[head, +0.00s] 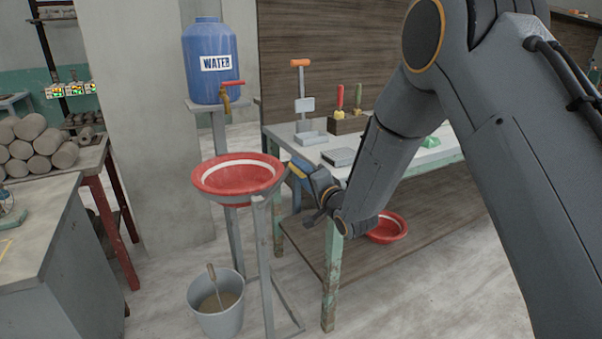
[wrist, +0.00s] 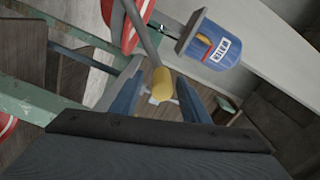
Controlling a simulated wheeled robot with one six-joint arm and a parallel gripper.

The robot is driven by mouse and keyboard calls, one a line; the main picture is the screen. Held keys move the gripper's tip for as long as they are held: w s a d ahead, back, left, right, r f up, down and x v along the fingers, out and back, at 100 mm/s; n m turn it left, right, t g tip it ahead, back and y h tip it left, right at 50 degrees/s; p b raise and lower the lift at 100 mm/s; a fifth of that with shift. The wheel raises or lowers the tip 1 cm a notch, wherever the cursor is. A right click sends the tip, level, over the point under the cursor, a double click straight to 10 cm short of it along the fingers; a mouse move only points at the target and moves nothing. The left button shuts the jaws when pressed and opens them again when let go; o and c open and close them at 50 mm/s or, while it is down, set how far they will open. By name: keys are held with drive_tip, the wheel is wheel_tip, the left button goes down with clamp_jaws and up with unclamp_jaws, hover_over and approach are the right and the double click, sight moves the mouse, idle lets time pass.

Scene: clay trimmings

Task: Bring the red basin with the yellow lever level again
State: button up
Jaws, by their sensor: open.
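The red basin (head: 232,181) with a white band inside hangs in a grey stand (head: 264,250). Its rim looks slightly tilted, lower on the left. The yellow lever (head: 297,171) is beside the basin's right edge, partly hidden by my gripper (head: 312,179). In the wrist view, the yellow lever knob (wrist: 161,82) on its grey rod lies between the two open blue-grey fingers of my gripper (wrist: 159,76). I cannot tell whether either finger touches it. Part of the red basin (wrist: 120,22) shows at the top.
A blue water barrel (head: 209,62) with a tap stands behind the basin. A grey bucket (head: 216,303) is on the floor below. A workbench (head: 283,133) with tools is close on the right. Another red basin (head: 388,228) sits on its lower shelf.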

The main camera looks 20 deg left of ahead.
drive_tip(key=v, duration=0.7)
drive_tip(key=shift+s+d+b, duration=0.2)
drive_tip(key=shift+b, duration=0.15)
